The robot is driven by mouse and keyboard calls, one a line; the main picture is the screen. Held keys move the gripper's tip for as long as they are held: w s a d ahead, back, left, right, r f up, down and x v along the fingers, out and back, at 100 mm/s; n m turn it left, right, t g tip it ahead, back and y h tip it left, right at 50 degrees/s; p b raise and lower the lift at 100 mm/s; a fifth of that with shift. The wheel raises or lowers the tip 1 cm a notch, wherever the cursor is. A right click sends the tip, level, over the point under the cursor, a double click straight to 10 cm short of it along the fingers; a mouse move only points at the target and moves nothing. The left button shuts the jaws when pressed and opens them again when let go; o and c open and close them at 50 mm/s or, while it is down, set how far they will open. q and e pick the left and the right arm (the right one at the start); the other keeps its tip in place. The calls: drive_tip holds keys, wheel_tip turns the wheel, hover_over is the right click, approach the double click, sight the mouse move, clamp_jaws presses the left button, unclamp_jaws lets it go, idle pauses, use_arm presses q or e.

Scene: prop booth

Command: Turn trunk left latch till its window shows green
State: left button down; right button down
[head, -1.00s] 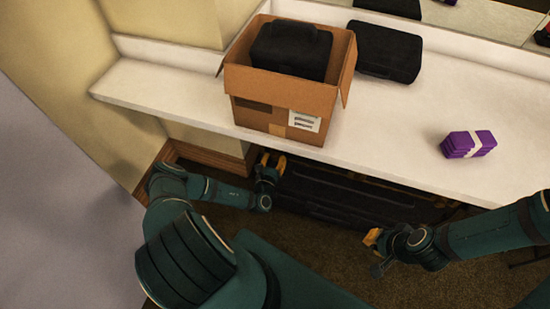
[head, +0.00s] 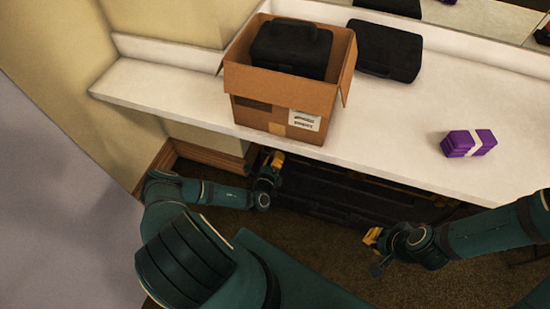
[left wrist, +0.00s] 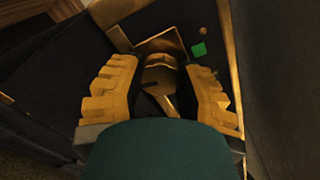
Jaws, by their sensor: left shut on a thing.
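The black trunk (head: 335,200) sits on the floor under the counter, partly hidden by the counter and my arms. My left gripper (head: 272,168) is at the trunk's left end in the head view. In the left wrist view, its orange fingers (left wrist: 160,95) are shut on the left latch (left wrist: 160,78), one on each side. The latch's window (left wrist: 199,49) shows green, just beyond the right finger. My right gripper (head: 371,242) hangs in front of the trunk, away from it; its finger opening is not clear.
On the white counter (head: 400,130) stand an open cardboard box (head: 275,112) with a black case (head: 290,48) inside, another black case (head: 384,50) and a purple bundle (head: 467,143). The counter edge overhangs the trunk. Carpet is clear in front of my right gripper.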

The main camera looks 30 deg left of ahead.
idle(0.4)
use_arm(q)
drive_tip(key=shift+d, duration=0.1)
drive_tip(key=c, duration=0.5)
unclamp_jaws()
drive_tip(key=v, duration=1.2)
